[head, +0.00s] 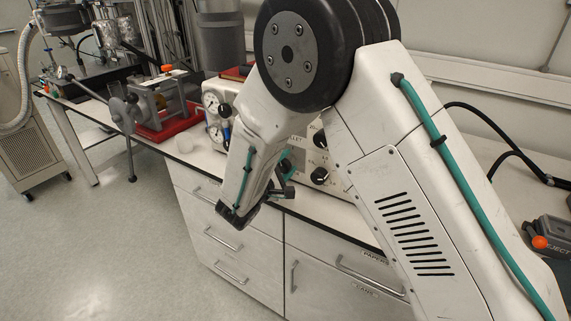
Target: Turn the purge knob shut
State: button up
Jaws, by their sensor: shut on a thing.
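A pale control box (304,156) stands on the bench, partly hidden behind my arm. Its front carries a black knob (320,176) with a pale pointer and another black knob (320,139) above it; their labels are too small to read. My gripper (286,175), with dark and green parts, is at the box's front, left of these knobs. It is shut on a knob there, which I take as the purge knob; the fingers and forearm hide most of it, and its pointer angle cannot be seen.
Drawers (226,238) with handles lie below. A grey device with an orange button (540,242) is at right.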

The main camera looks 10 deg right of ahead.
aim_at(282, 167)
jog(key=shift+a+m, duration=0.1)
jog(key=shift+m, duration=1.4)
jog(key=o, duration=1)
jog(key=shift+c, duration=0.2)
jog(key=v, duration=0.7)
jog(key=shift+s+a, duration=0.2)
jog(key=shift+s, duration=0.1)
